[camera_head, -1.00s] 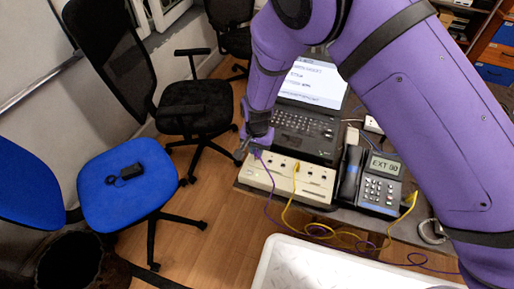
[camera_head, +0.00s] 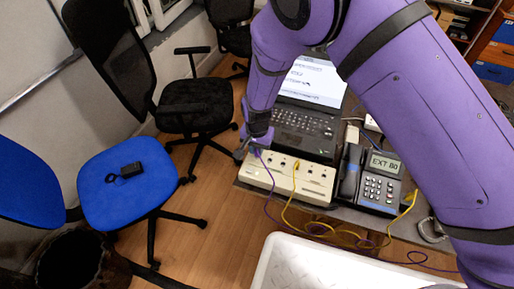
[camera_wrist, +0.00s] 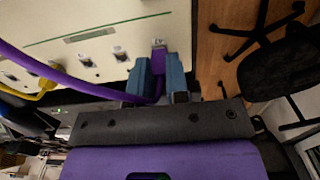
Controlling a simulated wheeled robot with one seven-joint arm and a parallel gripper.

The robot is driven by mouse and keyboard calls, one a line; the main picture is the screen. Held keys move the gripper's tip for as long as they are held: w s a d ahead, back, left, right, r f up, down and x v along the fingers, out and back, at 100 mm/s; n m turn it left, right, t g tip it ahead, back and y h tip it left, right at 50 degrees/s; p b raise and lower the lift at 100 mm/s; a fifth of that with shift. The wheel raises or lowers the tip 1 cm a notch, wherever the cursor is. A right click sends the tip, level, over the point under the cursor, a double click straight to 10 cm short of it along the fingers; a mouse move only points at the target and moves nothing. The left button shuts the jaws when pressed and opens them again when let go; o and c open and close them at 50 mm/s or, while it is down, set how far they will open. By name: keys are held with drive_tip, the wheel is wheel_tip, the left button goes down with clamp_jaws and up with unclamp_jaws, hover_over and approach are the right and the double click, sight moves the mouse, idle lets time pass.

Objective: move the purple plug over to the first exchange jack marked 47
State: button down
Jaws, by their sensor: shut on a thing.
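The purple plug (camera_wrist: 159,57) is held between the blue fingers of my gripper (camera_wrist: 159,70) in the wrist view. Its tip is at the end jack of the cream exchange box (camera_wrist: 70,25); I cannot tell whether it is fully seated. The purple cable (camera_wrist: 60,75) runs from it to the left. In the head view my gripper (camera_head: 244,152) is at the left end of the exchange box (camera_head: 312,187), its fingers partly hidden. The jack markings are too small to read. A yellow plug (camera_wrist: 46,86) sits in another jack.
An open laptop (camera_head: 305,130) stands behind the exchange box, and a desk phone reading EXT 80 (camera_head: 372,182) stands to its right. Yellow and purple cables lie on the table in front. A white tray (camera_head: 300,245) is nearer. Chairs (camera_head: 130,190) stand left.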

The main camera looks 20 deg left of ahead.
drive_tip(key=shift+f, duration=0.3)
drive_tip(key=c, duration=1)
unclamp_jaws()
drive_tip(key=shift+c, duration=0.2)
wheel_tip(320, 180, up, 11)
drive_tip(key=shift+f, duration=0.1)
